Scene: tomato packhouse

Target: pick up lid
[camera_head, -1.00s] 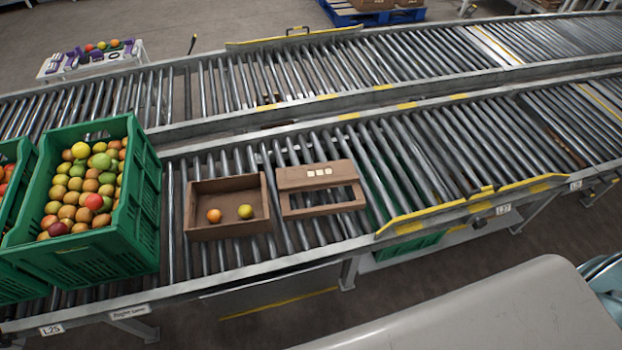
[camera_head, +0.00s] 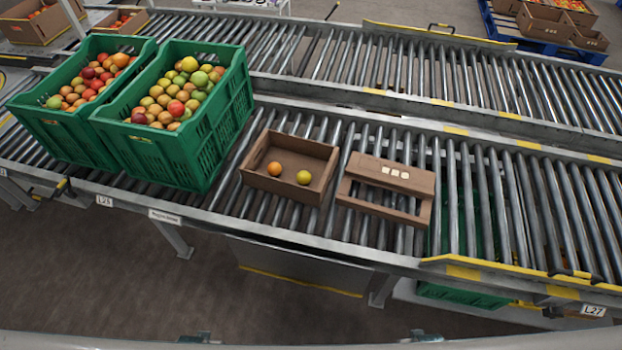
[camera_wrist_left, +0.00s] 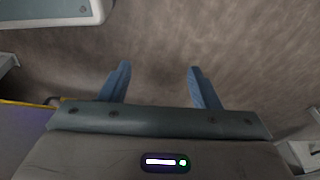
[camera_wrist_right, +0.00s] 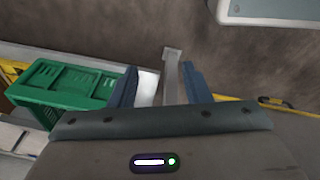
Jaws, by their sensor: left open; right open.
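My left gripper (camera_wrist_left: 159,85) is open and empty above bare floor in the left wrist view. My right gripper (camera_wrist_right: 160,85) is open and empty in the right wrist view, with floor and a conveyor leg beyond it. Neither gripper is near the lid, and the head view does not clearly show their fingers.
Two green crates of fruit (camera_head: 222,122) stand left of the box. A yellow-edged rail (camera_head: 500,270) borders the conveyor at right. A green crate (camera_wrist_right: 62,88) sits low in the right wrist view. Bare rollers lie right of the lid.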

